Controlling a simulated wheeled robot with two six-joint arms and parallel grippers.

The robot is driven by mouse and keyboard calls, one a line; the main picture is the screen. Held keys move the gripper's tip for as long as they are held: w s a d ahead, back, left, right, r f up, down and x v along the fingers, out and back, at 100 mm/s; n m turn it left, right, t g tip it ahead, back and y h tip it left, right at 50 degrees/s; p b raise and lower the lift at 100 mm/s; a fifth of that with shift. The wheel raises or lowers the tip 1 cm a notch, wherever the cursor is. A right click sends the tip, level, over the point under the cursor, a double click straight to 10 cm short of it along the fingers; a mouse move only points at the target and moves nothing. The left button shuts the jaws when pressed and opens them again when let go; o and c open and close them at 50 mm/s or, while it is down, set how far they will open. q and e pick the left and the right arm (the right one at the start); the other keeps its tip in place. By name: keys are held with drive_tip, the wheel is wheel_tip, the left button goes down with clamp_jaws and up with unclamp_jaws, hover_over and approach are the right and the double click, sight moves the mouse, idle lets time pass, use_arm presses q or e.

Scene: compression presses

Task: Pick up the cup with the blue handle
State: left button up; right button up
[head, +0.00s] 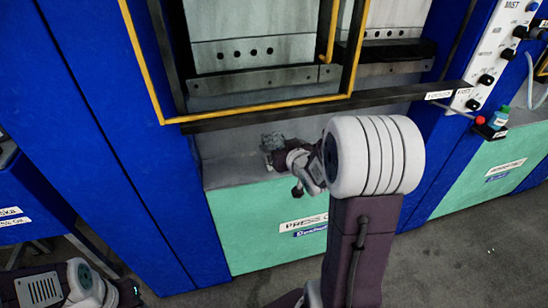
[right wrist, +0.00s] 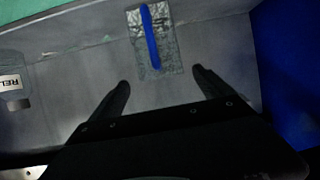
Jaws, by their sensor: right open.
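The cup (right wrist: 170,58) shows in the right wrist view as a grey, mottled, roughly rectangular shape with a bright blue handle (right wrist: 150,38) along it. It is on the grey ledge of the press. In the head view a grey mottled shape (head: 272,141), likely the cup, shows just beyond my right gripper. My right gripper (right wrist: 160,76) is open, with its two dark fingers apart and pointing towards the cup. Nothing is between the fingers, and the cup is ahead of the fingertips. My right arm hides part of the ledge in the head view. My left gripper is not in view.
A dark bar (head: 330,112) and a yellow frame (head: 145,60) cross the press above the ledge. Blue walls (head: 85,120) stand at the left; a blue side (right wrist: 290,70) bounds the ledge in the wrist view. A control panel (head: 495,55) and small bottle (head: 501,117) are at right.

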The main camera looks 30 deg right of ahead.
sight(271, 138)
drive_tip(key=x, duration=0.5)
drive_tip(key=shift+w+b, duration=0.35)
drive_tip(key=shift+b, duration=0.05)
drive_tip(key=shift+r, duration=0.15)
drive_tip(key=shift+s, duration=0.1)
drive_tip(key=c, duration=0.4)
clamp_jaws()
